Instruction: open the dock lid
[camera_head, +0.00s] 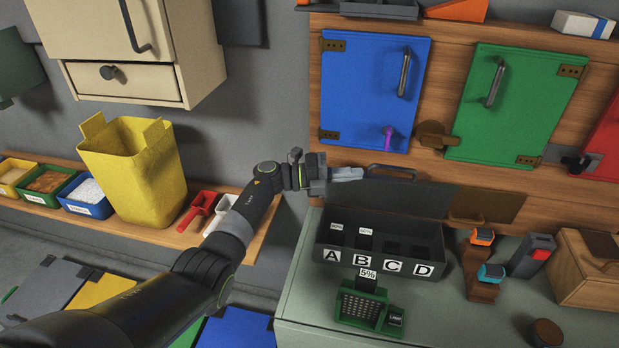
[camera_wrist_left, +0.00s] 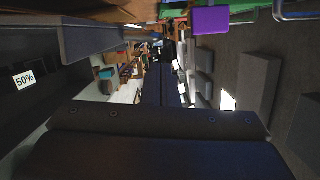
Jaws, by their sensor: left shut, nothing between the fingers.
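The dock (camera_head: 340,262) is a dark box with slots marked A, B, C and D on its front, on the grey-green cabinet top. Its dark lid (camera_head: 415,198) stands raised along the back edge, so the slots show, with a bar handle (camera_head: 390,168) along its upper edge. Labels show in the A and B slots, one reading 50% in the left wrist view. My left gripper (camera_head: 352,174) is shut and empty at the lid's upper left corner, beside the handle's left end; I cannot tell whether it touches. My right gripper is out of view.
A green holder (camera_head: 362,305) with a 5% block is in front of the dock. A yellow bin (camera_head: 135,175) stands at left.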

